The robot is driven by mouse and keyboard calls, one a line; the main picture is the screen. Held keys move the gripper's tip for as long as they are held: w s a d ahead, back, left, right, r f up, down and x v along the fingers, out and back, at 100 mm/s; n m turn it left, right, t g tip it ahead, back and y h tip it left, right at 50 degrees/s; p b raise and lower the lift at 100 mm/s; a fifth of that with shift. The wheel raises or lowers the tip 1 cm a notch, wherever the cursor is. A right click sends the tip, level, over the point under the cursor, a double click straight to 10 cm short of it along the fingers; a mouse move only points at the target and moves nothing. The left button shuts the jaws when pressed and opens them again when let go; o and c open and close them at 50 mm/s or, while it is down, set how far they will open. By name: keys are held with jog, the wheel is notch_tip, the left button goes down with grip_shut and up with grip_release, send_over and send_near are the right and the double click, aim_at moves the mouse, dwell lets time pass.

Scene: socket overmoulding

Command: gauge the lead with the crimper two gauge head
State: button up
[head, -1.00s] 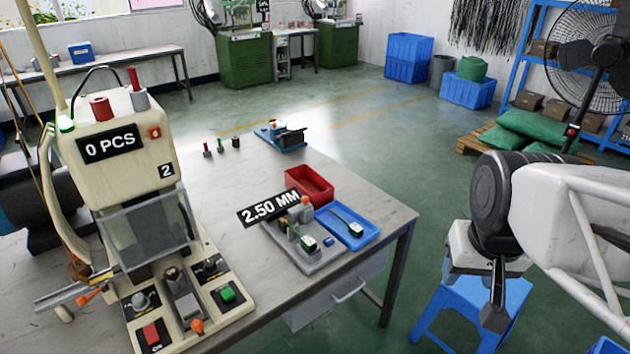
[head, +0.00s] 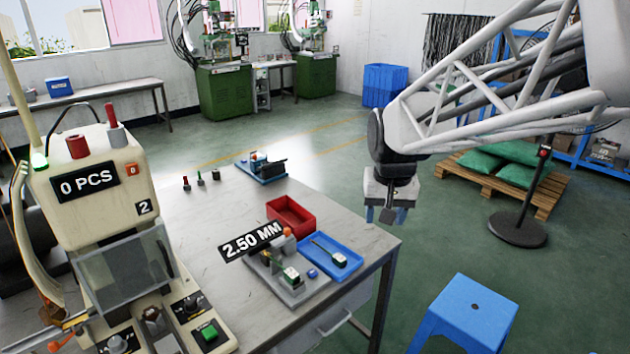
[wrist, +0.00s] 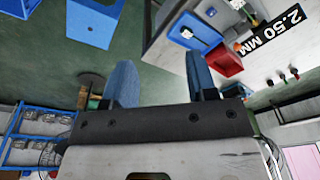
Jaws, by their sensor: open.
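Crimper two (head: 95,190) is the cream machine at the left, marked "2" and reading "0 PCS". The grey gauge block (head: 283,283) stands on the table under a "2.50 MM" sign (head: 250,242); the sign also shows in the wrist view (wrist: 272,32). A thin dark lead with a pale end (head: 328,249) lies in the blue tray (head: 345,268). A green-and-white piece (head: 291,275) sits on the gauge block; I cannot tell its exact form. My gripper (head: 388,214) hangs beyond the table's right edge, open and empty; its fingers (wrist: 160,75) are apart in the wrist view.
A red bin (head: 290,215) stands behind the blue tray. A blue fixture (head: 262,168) and several small upright plugs stand further back on the table (head: 225,210). A blue stool (head: 468,308) and a pallet with green sacks (head: 505,175) are on the floor at right.

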jog(key=w+a+f, duration=0.3)
jog(key=w+a, duration=0.2)
jog(key=w, duration=0.4)
jog(key=g, duration=0.2)
send_over(287, 229)
jog(key=f, duration=1.6)
jog(key=shift+s+d+f, duration=0.1)
jog(key=shift+s+d, duration=0.15)
jog(key=shift+d, duration=0.05)
jog(key=shift+w+a+f, duration=0.25)
jog(key=shift+a+f, duration=0.05)
jog(key=shift+a, duration=0.05)
jog(key=shift+f, duration=0.1)
jog(key=shift+f, duration=3.85)
